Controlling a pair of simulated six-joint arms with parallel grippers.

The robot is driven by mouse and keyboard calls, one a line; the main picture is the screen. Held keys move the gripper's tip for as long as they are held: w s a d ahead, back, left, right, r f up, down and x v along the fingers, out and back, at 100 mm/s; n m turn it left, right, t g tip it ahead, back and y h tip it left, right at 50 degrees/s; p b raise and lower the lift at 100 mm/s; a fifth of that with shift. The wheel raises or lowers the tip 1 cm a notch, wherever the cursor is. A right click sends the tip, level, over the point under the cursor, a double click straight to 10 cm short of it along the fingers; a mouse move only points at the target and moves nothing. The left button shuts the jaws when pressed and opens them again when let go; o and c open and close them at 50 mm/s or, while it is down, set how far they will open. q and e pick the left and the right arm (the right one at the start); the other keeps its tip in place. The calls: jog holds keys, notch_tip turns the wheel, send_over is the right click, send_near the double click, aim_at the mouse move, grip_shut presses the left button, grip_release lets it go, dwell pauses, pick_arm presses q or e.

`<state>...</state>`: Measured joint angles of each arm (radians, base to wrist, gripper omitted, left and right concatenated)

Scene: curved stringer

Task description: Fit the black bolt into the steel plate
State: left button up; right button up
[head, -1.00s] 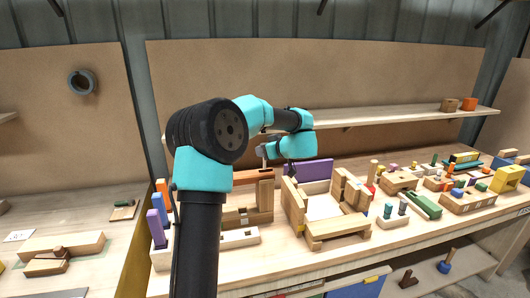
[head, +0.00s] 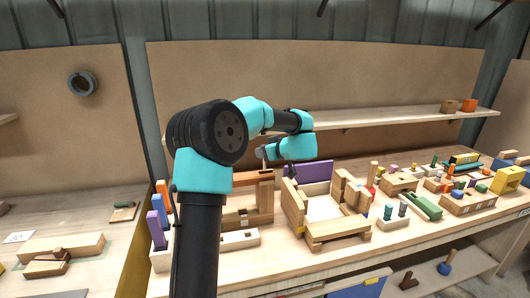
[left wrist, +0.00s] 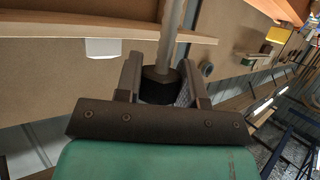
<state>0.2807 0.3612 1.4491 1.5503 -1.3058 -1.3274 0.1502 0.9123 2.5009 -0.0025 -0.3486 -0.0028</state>
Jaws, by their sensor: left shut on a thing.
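My left gripper (head: 264,153) hangs over the back of the middle bench in the head view. In the left wrist view, my left gripper (left wrist: 160,66) has its two dark fingers on either side of the black head of the bolt (left wrist: 157,86). A grey shaft extends from this head away from the palm, toward the top of the picture. In the head view only a thin dark shaft shows below the gripper, too small to make out well. I cannot pick out the steel plate in either view. My right gripper is not in view.
A wooden frame (head: 338,228) and wooden blocks (head: 240,238) stand on the bench beneath the left arm. Purple blocks (head: 157,230) stand upright at its left end. Many small coloured parts crowd the right side. A shelf (head: 380,122) runs along the back wall.

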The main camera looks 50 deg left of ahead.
aim_at(265, 171)
pick_arm(q)
jog(key=shift+f, duration=3.15)
dwell(0.5)
jog(key=o, duration=1.1)
jog(key=v, duration=1.7)
jog(key=shift+d, duration=0.25)
